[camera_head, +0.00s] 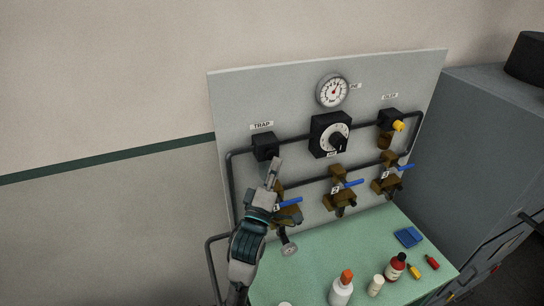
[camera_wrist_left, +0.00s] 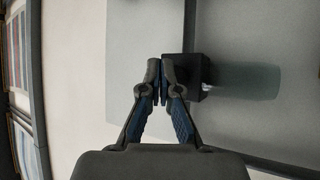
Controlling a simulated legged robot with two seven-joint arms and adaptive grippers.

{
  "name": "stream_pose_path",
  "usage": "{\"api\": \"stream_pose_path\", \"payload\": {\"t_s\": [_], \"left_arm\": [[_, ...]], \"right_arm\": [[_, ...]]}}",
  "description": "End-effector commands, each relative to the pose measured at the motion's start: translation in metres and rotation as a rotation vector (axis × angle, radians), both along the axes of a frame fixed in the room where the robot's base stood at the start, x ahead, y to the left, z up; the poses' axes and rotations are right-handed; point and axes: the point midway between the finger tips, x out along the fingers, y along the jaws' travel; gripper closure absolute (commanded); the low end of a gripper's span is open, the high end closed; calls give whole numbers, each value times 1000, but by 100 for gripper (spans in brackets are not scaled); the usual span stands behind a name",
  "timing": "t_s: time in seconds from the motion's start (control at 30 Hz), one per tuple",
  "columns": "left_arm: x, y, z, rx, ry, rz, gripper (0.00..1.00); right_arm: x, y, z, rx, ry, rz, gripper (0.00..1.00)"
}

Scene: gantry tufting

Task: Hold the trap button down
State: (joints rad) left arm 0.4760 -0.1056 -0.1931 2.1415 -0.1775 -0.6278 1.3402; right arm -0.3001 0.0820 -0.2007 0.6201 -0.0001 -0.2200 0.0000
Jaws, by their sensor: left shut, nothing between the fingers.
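The black trap box (camera_head: 264,142) is mounted on the grey panel under the TRAP label (camera_head: 262,126). In the head view my left gripper (camera_head: 274,162) points up at its lower right front, shut and empty. In the left wrist view the closed fingertips (camera_wrist_left: 161,68) overlap the left side of the black box (camera_wrist_left: 201,72). I see no button face, as the fingers cover part of the box. I cannot tell whether the tips touch it. My right gripper is not in view.
The panel (camera_head: 222,108) also carries a gauge (camera_head: 333,91), a dial (camera_head: 338,137), a box with a yellow knob (camera_head: 398,125), pipes, and several brass valves with blue levers. Bottles stand on the green bench (camera_head: 314,253) below. A grey cabinet (camera_head: 480,130) is at right.

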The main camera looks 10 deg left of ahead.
Motion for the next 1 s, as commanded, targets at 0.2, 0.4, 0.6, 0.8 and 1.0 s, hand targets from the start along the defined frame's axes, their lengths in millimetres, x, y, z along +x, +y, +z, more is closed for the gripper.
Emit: {"api": "stream_pose_path", "payload": {"t_s": [0.2,0.4,0.6,0.8,1.0], "left_arm": [[-15,-11,0,-2,0,-3,100],[-31,-22,0,-1,0,-2,100],[-40,-27,0,-1,1,0,100],[-41,-28,0,0,0,0,100],[-41,-27,0,0,0,0,100]], "right_arm": [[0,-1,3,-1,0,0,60],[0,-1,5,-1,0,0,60],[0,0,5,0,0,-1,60],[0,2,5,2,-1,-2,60],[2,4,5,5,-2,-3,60]]}}
